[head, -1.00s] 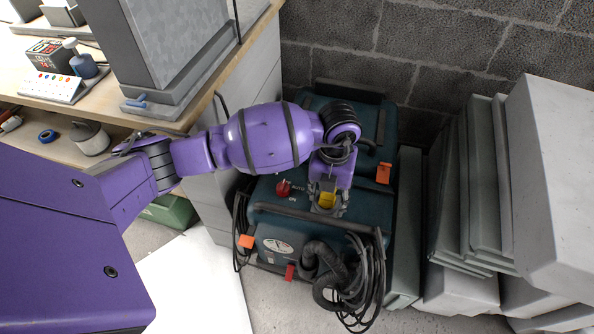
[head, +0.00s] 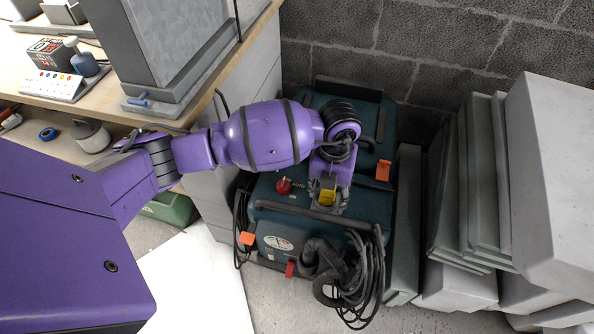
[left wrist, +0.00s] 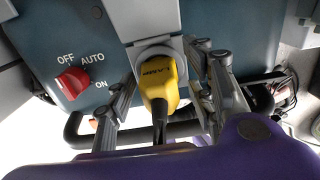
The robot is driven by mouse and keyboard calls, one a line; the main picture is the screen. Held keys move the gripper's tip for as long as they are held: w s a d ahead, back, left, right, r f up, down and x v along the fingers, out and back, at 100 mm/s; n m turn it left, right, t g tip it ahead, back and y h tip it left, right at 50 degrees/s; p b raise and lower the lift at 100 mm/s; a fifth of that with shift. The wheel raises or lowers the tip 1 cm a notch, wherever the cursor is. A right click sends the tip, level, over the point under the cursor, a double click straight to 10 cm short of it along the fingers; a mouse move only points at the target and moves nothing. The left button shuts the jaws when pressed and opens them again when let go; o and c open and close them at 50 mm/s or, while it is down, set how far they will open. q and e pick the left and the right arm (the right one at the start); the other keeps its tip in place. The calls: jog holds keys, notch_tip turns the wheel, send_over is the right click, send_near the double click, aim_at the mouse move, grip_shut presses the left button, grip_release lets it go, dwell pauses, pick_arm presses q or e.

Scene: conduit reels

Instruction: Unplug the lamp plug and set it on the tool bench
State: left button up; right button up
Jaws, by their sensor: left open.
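The yellow lamp plug (left wrist: 158,84) sits in a round grey socket (left wrist: 155,52) on the teal machine's panel, its black cable leading toward the camera in the left wrist view. My left gripper (left wrist: 166,85) is open, with one finger on each side of the plug and a gap at both sides. In the head view the left gripper (head: 327,201) hangs over the front part of the machine. The tool bench (head: 25,50) is at the upper left. My right gripper is not in view.
The teal machine (head: 365,225) has a red OFF/AUTO/ON knob (head: 284,186), a front handle bar, and a hose with coiled black cables (head: 370,280). Grey slabs (head: 560,180) stand at right.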

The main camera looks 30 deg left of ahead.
pick_arm(q)
jog(key=shift+w, duration=0.1)
dwell(0.6)
jog(key=shift+r, duration=0.1)
grip_shut()
jog(key=shift+d, duration=0.15)
jog(key=shift+d+r, duration=0.15)
jog(key=shift+d, duration=0.1)
jog(key=c, duration=1.1)
grip_release()
jog(key=o, duration=1.1)
jog(key=shift+f, duration=0.25)
jog(key=o, duration=0.3)
jog(key=shift+a, duration=0.15)
